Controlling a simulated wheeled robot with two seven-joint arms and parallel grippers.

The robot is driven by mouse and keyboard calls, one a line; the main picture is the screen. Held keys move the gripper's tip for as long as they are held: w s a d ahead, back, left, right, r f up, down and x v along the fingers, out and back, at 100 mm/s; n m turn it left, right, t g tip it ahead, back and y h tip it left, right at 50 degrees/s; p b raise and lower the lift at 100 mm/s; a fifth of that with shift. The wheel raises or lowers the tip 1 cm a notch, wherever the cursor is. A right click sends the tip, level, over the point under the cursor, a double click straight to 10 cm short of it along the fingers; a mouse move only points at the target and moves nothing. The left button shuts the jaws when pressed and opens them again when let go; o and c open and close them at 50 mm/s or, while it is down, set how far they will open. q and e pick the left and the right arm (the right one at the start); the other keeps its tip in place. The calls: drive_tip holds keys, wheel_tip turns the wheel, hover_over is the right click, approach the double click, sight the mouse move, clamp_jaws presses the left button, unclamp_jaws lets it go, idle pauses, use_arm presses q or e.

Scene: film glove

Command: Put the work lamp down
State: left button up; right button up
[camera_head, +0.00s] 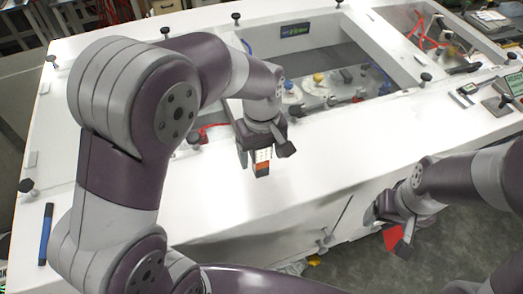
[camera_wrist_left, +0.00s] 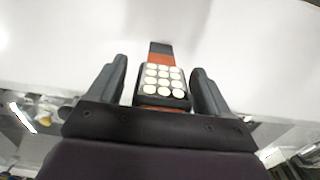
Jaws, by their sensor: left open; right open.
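The work lamp (camera_wrist_left: 163,85) is a small black and orange block with rows of round white lights. In the left wrist view it stands between the two fingers of my left gripper (camera_wrist_left: 160,80), with a visible gap on each side. In the head view the lamp (camera_head: 262,164) shows just below my left gripper (camera_head: 264,150), over the white table top (camera_head: 330,150). I cannot tell exactly how it rests on the surface. My left gripper is open around it. My right gripper (camera_head: 395,225) is open at the lower right, beyond the table's front edge.
A recessed opening with several small items (camera_head: 320,85) lies behind the left gripper. Black knobs stand along the table rim. A blue marker (camera_head: 46,234) lies at the left edge. A handheld meter (camera_head: 513,85) is at the far right. The white surface right of the lamp is clear.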

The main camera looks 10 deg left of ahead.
use_arm(q)
drive_tip(key=shift+r, duration=0.2)
wheel_tip(320, 180, up, 3)
drive_tip(key=shift+w, duration=0.15)
wheel_tip(320, 180, up, 9)
drive_tip(key=p, duration=0.8)
drive_tip(key=shift+f, duration=0.1)
